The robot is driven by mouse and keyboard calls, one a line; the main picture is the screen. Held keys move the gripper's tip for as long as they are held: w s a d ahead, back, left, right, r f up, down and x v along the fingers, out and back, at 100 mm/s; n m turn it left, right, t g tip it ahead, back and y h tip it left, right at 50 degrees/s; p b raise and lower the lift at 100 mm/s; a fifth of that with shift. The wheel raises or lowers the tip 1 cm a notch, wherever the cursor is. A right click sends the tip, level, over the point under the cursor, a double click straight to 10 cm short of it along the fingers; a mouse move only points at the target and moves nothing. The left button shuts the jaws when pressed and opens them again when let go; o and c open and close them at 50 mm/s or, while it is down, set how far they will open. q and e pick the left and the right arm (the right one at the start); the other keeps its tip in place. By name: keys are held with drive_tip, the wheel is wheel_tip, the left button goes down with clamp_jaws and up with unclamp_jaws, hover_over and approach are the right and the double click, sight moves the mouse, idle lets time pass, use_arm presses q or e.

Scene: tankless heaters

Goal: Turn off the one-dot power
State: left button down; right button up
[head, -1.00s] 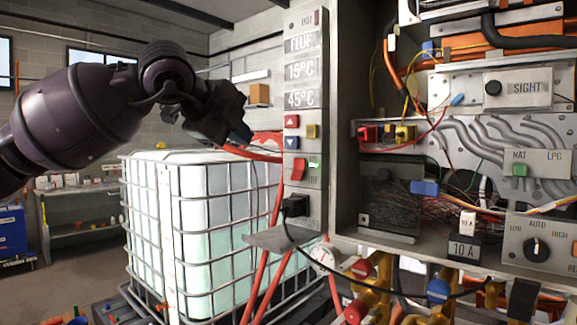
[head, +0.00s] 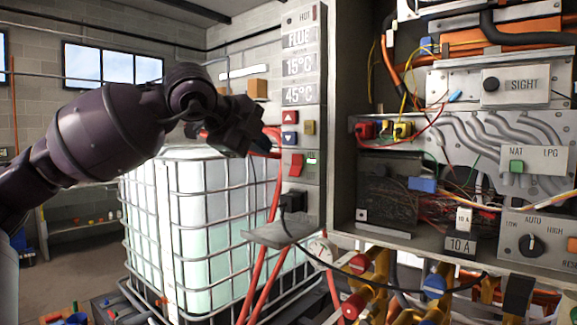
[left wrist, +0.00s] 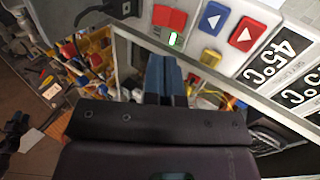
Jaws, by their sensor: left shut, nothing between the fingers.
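The control panel (head: 303,210) of the heater cabinet carries a red rocker switch (head: 292,165) with a lit green indicator (head: 312,159) beside it. The red switch also shows in the left wrist view (left wrist: 169,18), with its green light. No dot marking on it can be made out. My left gripper (head: 268,142) is shut and empty, just left of the panel's buttons. In the left wrist view, its blue fingertips (left wrist: 164,72) point at the panel near the red switch; contact cannot be told. My right gripper is not in view.
A blue button (head: 289,139), a red button (head: 289,117) and a yellow button (head: 310,127) sit above the switch. A black plug (head: 293,201) with a cable is below it. A caged tank (head: 190,225) and red pipes stand left of the panel.

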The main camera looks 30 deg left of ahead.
sight(295, 171)
use_arm(q)
drive_tip(key=x, duration=0.8)
drive_tip(key=shift+w+d+p, duration=0.1)
drive_tip(key=shift+w+p, duration=0.1)
drive_tip(key=shift+p, duration=0.15)
drive_tip(key=shift+w+f, duration=0.4)
drive_tip(key=shift+w, duration=0.2)
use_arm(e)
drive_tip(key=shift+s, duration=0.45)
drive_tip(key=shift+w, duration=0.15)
